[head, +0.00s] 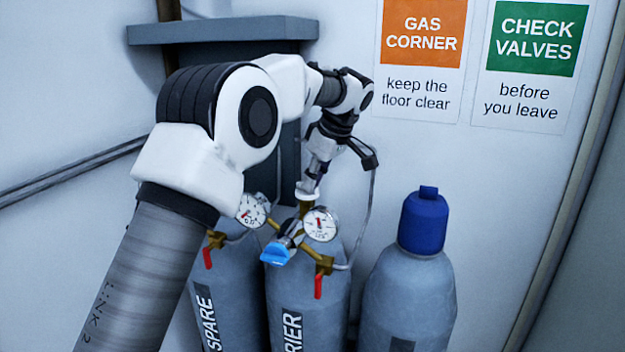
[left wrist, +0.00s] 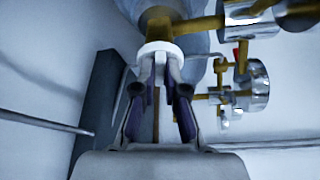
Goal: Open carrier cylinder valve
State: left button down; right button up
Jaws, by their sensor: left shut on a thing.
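The carrier cylinder (head: 333,310) is the middle grey cylinder, its label partly cut off and reading "RIER". Its valve has a brass stem with a white handwheel (head: 308,195) on top, which also shows in the left wrist view (left wrist: 160,50). My left gripper (head: 313,182) comes down from above and is shut on the white handwheel; its fingertips (left wrist: 160,76) meet the wheel in the left wrist view. A round gauge (head: 320,224), a blue knob (head: 277,254) and a red lever (head: 318,286) sit on the brass fittings below. My right gripper is not in view.
A cylinder with a blue cap (head: 423,222) stands on the right. A grey post and shelf (head: 222,31) are behind. Thin hoses hang nearby.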

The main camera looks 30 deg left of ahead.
pick_arm(q)
jog(key=shift+w+n+g, duration=0.25)
jog(key=shift+n+g, duration=0.35)
jog(key=shift+n, duration=1)
jog(key=shift+f, duration=0.1)
jog(key=c, duration=1.4)
grip_release()
jog(key=shift+o, duration=0.9)
jog(key=shift+a, duration=0.2)
jog(key=v, duration=0.7)
jog(key=shift+r, duration=0.25)
